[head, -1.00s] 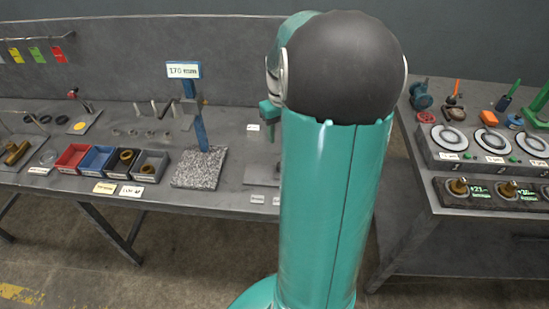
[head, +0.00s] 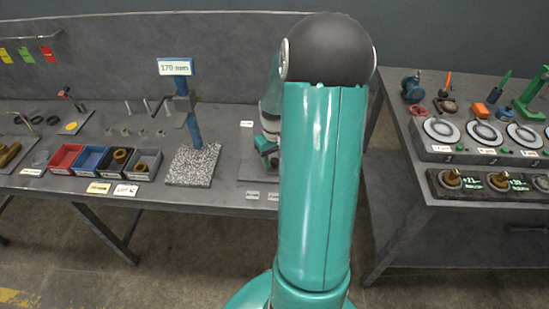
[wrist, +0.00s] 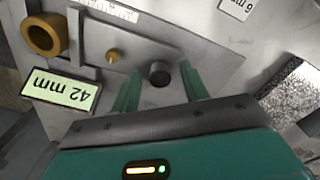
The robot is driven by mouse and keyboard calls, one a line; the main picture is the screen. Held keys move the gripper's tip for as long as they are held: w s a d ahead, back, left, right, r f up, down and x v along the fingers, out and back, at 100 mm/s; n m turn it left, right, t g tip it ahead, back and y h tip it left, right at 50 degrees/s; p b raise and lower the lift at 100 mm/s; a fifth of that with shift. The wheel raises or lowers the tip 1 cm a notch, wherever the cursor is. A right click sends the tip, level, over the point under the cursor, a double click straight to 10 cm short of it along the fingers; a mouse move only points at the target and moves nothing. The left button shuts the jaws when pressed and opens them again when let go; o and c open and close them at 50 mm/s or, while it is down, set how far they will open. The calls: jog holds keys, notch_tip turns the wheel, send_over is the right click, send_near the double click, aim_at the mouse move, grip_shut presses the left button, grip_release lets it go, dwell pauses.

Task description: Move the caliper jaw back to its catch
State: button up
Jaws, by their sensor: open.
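In the wrist view my gripper (wrist: 160,70) is open, with its two teal fingers apart. A dark round knob (wrist: 159,74) shows between the fingertips; I cannot tell whether they touch it. It sits on a grey metal plate, and I take it to be part of the caliper jaw. A small brass peg (wrist: 112,55) stands to its left, and I cannot tell if it is the catch. A brass ring (wrist: 42,36) and a tilted "42 mm" display (wrist: 60,88) lie farther left. In the head view my arm hides most of this fixture.
A granite base (head: 193,165) with a blue post and "170 mm" sign (head: 175,67) stands left of my arm. Red, blue, black and grey bins (head: 145,165) are farther left. A second bench (head: 400,230) with dials stands right, across a floor gap.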

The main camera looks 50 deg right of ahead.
grip_shut()
jog(key=shift+w+a, duration=1)
jog(key=shift+w, duration=0.25)
jog(key=shift+w+a, duration=1)
jog(key=shift+w, duration=0.25)
grip_release()
jog(key=shift+w+a, duration=0.1)
jog(key=shift+w, duration=0.05)
jog(key=shift+s, duration=0.2)
notch_tip(320, 180, up, 14)
